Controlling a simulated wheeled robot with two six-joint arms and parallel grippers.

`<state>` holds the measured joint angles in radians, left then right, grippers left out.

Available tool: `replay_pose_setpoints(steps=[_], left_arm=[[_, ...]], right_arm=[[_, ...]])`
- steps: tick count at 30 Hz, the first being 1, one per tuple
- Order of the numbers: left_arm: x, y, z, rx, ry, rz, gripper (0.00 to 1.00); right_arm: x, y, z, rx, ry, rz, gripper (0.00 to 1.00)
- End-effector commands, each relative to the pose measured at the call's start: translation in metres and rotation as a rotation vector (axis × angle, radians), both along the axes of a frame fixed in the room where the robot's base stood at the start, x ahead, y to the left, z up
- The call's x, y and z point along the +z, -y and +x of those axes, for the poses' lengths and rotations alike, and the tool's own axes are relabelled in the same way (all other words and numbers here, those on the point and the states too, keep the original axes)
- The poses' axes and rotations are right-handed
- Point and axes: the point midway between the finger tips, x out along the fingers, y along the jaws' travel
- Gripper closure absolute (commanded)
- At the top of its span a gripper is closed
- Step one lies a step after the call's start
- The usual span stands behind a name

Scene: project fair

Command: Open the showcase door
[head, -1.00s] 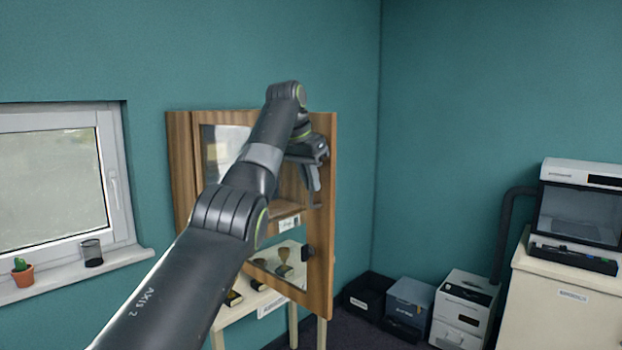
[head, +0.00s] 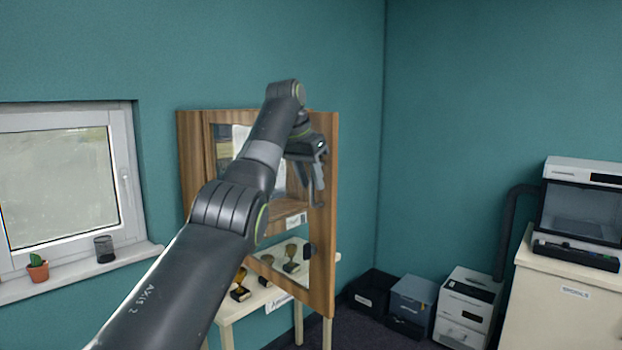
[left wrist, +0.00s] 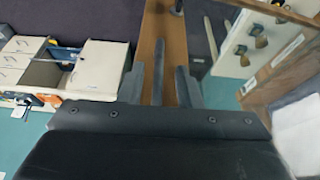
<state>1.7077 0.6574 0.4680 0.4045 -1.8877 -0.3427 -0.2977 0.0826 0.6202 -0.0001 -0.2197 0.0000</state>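The wooden showcase (head: 190,160) is by the teal wall above a pale table. Its glazed door has a broad right stile (head: 322,270) with a dark knob (head: 308,250). The door's lower edge slants down toward me on the right; I cannot tell how far ajar it stands. My left gripper (head: 317,185) is at this stile, above the knob. In the left wrist view, the stile (left wrist: 172,40) runs between spread dark fingers (left wrist: 160,85); touch is unclear. My left arm hides the showcase's middle. My right gripper is out of view.
Trophies (head: 240,288) stand on the pale table (head: 228,312) below. A window with a cactus (head: 37,267) and a dark cup (head: 104,248) on its sill is at left. Boxes (head: 412,303) and a cabinet (head: 560,305) with a machine (head: 585,215) are at right.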

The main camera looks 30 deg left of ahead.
Motion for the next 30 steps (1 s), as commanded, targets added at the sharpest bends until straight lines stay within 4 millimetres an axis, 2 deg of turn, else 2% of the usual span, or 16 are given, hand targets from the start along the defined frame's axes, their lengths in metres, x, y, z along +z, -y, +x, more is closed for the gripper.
replay_pose_setpoints(steps=[7, 11, 14, 19, 24, 30], left_arm=[[-0.001, 0.0, 0.0, -0.002, -0.001, 0.001, 0.69], [0.007, 0.0, -0.002, -0.002, 0.0, 0.001, 0.69], [0.021, -0.001, -0.008, -0.001, 0.002, 0.001, 0.69], [0.06, -0.004, -0.024, -0.001, 0.003, -0.001, 0.69], [0.101, -0.008, -0.04, 0.0, 0.003, 0.0, 0.69], [0.139, -0.011, -0.056, -0.001, 0.001, 0.0, 0.69]], right_arm=[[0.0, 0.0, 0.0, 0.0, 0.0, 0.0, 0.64], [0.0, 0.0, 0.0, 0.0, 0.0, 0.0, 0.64], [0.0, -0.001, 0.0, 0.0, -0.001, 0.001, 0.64], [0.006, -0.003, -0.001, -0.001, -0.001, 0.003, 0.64], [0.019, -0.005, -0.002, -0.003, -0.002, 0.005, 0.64], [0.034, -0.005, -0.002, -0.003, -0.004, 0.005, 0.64]])
